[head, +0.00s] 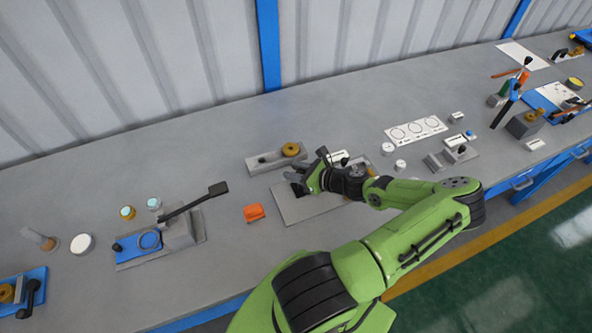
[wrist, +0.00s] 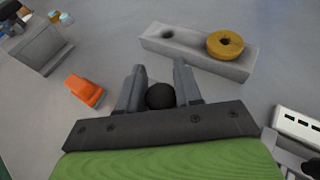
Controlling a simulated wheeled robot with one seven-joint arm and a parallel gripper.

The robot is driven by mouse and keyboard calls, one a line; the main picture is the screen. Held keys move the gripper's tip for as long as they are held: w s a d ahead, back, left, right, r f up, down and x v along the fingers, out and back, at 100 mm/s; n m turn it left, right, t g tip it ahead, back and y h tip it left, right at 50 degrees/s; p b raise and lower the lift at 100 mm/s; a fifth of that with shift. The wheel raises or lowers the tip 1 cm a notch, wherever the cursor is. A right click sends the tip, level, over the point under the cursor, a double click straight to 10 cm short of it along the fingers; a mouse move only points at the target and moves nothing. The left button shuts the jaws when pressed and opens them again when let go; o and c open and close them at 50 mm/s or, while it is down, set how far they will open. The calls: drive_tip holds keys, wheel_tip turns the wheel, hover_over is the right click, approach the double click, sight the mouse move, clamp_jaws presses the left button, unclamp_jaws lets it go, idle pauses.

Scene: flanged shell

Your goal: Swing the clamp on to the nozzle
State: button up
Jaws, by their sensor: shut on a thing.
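My gripper (head: 300,178) reaches over a grey base plate (head: 305,207) on the bench. In the wrist view my gripper (wrist: 159,78) has its two grey fingers on either side of a round black knob (wrist: 160,96) and is shut on it. The knob appears to be the handle of the clamp; the rest of the clamp is hidden behind the gripper body. I cannot make out the nozzle for certain in either view, nor how the clamp stands to it.
Just behind is a grey block (head: 263,162) with a hole and a brass ring (head: 290,149). An orange block (head: 254,212) lies left of the plate. Further left is a blue-plated fixture with a long black lever (head: 195,202). Bare bench lies between these.

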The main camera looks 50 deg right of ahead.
drive_tip(key=n+y, duration=0.1)
drive_tip(key=y, duration=0.1)
drive_tip(key=n+g+y, duration=0.1)
drive_tip(key=n+y, duration=0.1)
drive_tip(key=shift+a+n+b, duration=0.2)
drive_tip(key=shift+n+b, duration=0.1)
drive_tip(key=shift+b, duration=0.05)
drive_tip(key=n+g+y, duration=0.1)
drive_tip(key=n+g+y+b, duration=0.1)
drive_tip(key=n+y, duration=0.1)
drive_tip(key=n+g+y, duration=0.1)
drive_tip(key=shift+s+a+f+n+b, duration=0.1)
drive_tip(key=shift+s+a+n+b, duration=0.05)
drive_tip(key=shift+a+n+b, duration=0.2)
drive_tip(key=n+g+y+b, duration=0.1)
drive_tip(key=n+g+y, duration=0.1)
drive_tip(key=n+g, duration=0.1)
drive_tip(key=shift+s+a+n+y+b, duration=0.1)
drive_tip(key=shift+s+n+y+b, duration=0.15)
drive_tip(key=shift+y+b, duration=0.15)
drive_tip(key=shift+s+a+n+g+y+b, duration=0.15)
drive_tip(key=shift+n+g+y+b, duration=0.3)
drive_tip(key=shift+n+g, duration=0.5)
drive_tip(key=shift+s+d+n+g+y+b, duration=0.1)
drive_tip(key=shift+n+g+y+b, duration=0.15)
drive_tip(key=shift+n+g+b, duration=0.7)
drive_tip(key=shift+g, duration=0.5)
drive_tip(key=o, duration=1)
drive_tip(key=shift+a, duration=0.1)
drive_tip(key=shift+c, duration=0.2)
